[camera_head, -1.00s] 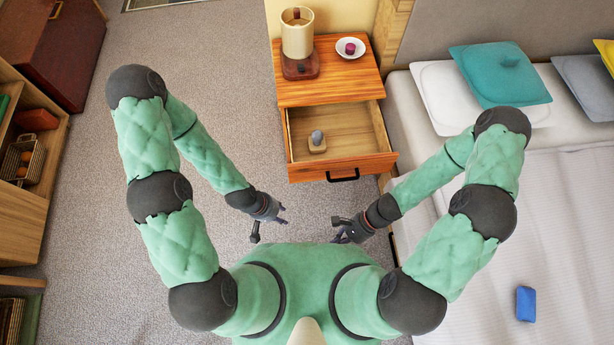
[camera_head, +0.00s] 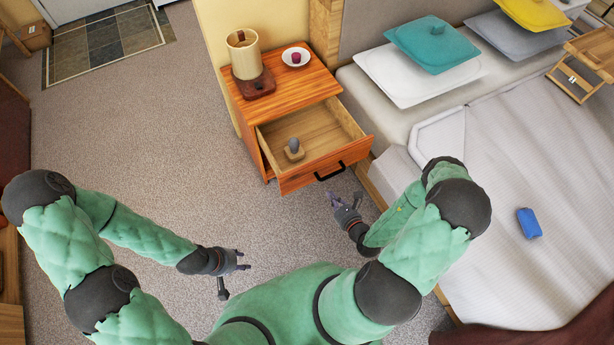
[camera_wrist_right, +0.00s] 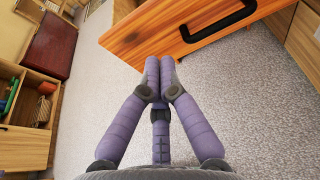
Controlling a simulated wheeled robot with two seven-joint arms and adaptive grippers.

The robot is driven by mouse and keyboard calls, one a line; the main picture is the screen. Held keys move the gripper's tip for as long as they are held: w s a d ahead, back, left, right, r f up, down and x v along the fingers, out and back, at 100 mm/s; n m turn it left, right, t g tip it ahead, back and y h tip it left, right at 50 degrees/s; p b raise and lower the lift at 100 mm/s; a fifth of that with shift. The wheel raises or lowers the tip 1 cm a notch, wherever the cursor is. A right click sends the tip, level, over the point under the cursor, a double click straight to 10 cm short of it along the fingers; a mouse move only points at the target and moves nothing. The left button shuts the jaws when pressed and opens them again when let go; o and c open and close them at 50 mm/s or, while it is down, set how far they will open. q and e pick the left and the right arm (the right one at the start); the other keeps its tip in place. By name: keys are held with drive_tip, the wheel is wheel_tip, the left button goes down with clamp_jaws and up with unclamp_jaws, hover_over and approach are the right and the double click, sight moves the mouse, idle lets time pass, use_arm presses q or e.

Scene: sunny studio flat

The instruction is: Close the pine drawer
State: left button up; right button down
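The pine drawer (camera_head: 325,160) is pulled out of the orange-brown wooden nightstand (camera_head: 300,88). Its black bar handle (camera_head: 330,172) is on the front panel, which also shows at the top of the right wrist view (camera_wrist_right: 180,38). Inside lies a small grey-topped object on a pale block (camera_head: 294,150). My right gripper (camera_head: 334,200) is just in front of the drawer front, below the handle in the head view, apart from it. Its fingers are drawn together and empty in the wrist view (camera_wrist_right: 160,68). My left gripper (camera_head: 243,261) is over the carpet, left of the drawer; its finger opening is unclear.
On the nightstand stand a lamp (camera_head: 245,58) and a white dish (camera_head: 296,57) with a dark pink item. The bed (camera_head: 490,180) with cushions borders the right side. Carpet (camera_head: 160,150) lies clear to the left.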

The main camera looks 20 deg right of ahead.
drive_tip(key=b, duration=0.4)
approach(311, 167)
drive_tip(key=x, duration=0.5)
drive_tip(key=shift+w+f, duration=0.15)
drive_tip(key=shift+w+a+b, duration=0.1)
drive_tip(key=shift+w+b, duration=0.25)
drive_tip(key=shift+w, duration=0.2)
use_arm(q)
wheel_tip(311, 167, down, 5)
drive_tip(key=shift+r, duration=0.1)
drive_tip(key=shift+w, duration=0.1)
use_arm(e)
drive_tip(key=shift+w, duration=0.1)
